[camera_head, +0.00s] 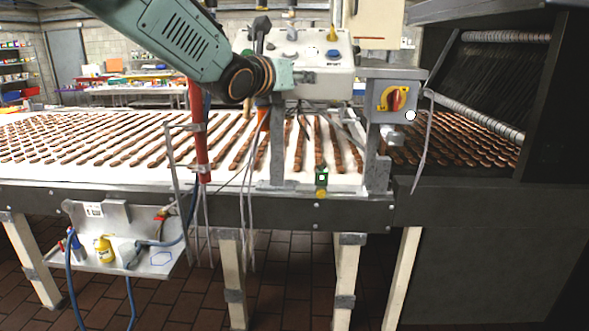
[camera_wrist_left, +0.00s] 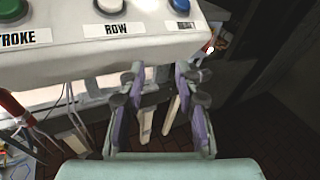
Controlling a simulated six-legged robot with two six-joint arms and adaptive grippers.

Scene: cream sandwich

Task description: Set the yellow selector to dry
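In the left wrist view the front of the control box (camera_wrist_left: 100,66) shows labels STROKE and ROW; the yellow knob is out of that view. My left arm reaches in from the upper left to the front of the box. My left gripper (camera_wrist_left: 160,88) is open and empty, with its fingers apart just below the box's front edge. My right gripper is not in view.
Green (camera_wrist_left: 12,8), white (camera_wrist_left: 117,5) and blue (camera_wrist_left: 181,5) buttons line the box. A red-and-yellow rotary switch (camera_head: 396,98) is on a grey box to the right. Red pipe (camera_head: 197,130) and hanging cables are below my arm. A conveyor (camera_head: 100,118) carries rows of biscuits.

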